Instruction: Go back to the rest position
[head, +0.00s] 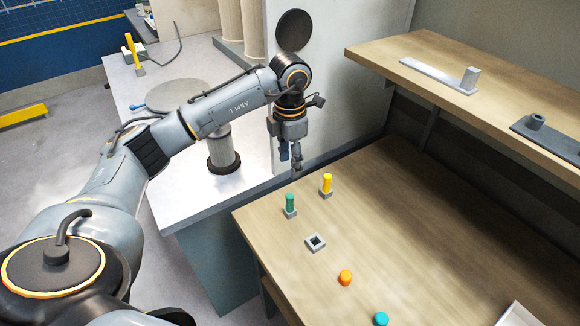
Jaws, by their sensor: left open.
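My left arm reaches in from the left across the head view. My left gripper (297,158) points down near the far left corner of the wooden table, above its back edge. It is open, and nothing shows between its fingers. A green peg (290,203) and a yellow peg (327,184) stand upright in small grey bases on the table, below the gripper and apart from it. My right gripper is not in this view.
The wooden table (400,220) also holds a small grey square frame (316,243), an orange piece (345,278) and a teal piece (381,319). A wooden shelf (440,52) overhangs at the right. A white counter (180,200) with a grey cylinder (221,148) stands left.

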